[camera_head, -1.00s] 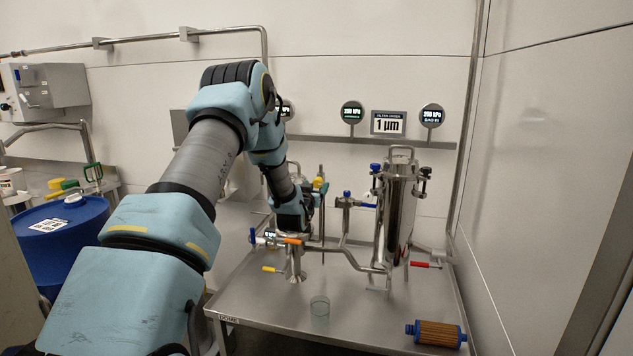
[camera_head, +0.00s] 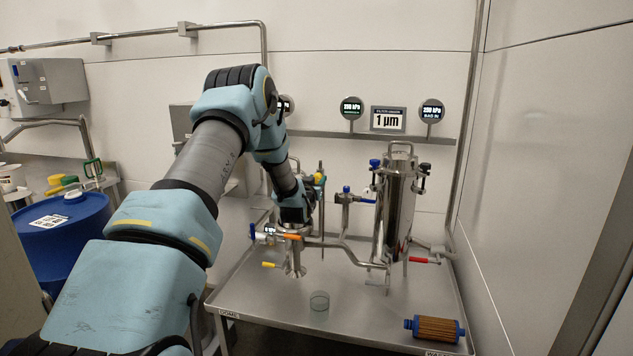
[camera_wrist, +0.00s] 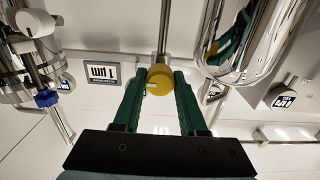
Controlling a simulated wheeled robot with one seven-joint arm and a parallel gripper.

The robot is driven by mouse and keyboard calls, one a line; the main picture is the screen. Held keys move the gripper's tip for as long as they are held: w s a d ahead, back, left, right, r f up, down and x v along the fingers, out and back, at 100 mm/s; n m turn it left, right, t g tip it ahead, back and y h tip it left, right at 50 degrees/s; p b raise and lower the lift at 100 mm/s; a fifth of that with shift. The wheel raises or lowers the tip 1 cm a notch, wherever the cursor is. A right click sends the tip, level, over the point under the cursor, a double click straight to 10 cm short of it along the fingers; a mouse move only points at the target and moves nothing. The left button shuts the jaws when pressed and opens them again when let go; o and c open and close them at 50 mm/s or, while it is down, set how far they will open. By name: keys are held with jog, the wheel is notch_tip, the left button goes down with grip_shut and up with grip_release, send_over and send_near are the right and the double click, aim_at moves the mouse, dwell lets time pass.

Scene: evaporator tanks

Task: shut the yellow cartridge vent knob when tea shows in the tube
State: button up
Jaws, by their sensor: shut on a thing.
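The yellow knob (camera_wrist: 160,79) is in the wrist view, at the end of a thin metal pipe (camera_wrist: 164,28). The two green fingers of my gripper (camera_wrist: 160,82) are on either side of it, and the gripper is shut on it. I cannot make out tea in any tube.
A steel filter housing (camera_head: 398,205) stands right of my gripper, with a red-handled valve (camera_head: 424,261) low beside it. Orange (camera_head: 287,237) and yellow (camera_head: 271,265) valve handles are near the arm. A glass beaker (camera_head: 319,301) and an orange cartridge (camera_head: 435,329) are on the steel table (camera_head: 270,308).

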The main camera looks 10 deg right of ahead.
grip_shut()
jog(key=shift+f+n+b, duration=0.15)
jog(key=shift+n+b, duration=0.25)
jog(key=shift+b, duration=0.2)
jog(key=n+b, duration=0.1)
jog(key=b, duration=0.2)
jog(key=shift+f+n, duration=0.15)
jog(key=shift+n, duration=0.25)
jog(key=n+b, duration=0.5)
jog(key=b, duration=0.1)
jog(key=n+b, duration=0.4)
jog(key=n, duration=0.2)
jog(key=shift+a+b, duration=0.1)
jog(key=shift+b, duration=0.25)
jog(key=shift+r+n+b, duration=0.15)
jog(key=shift+n+b, duration=0.65)
jog(key=shift+n, duration=0.3)
jog(key=shift+r+n+b, duration=0.1)
jog(key=shift+n+b, duration=0.65)
jog(key=shift+n, duration=0.35)
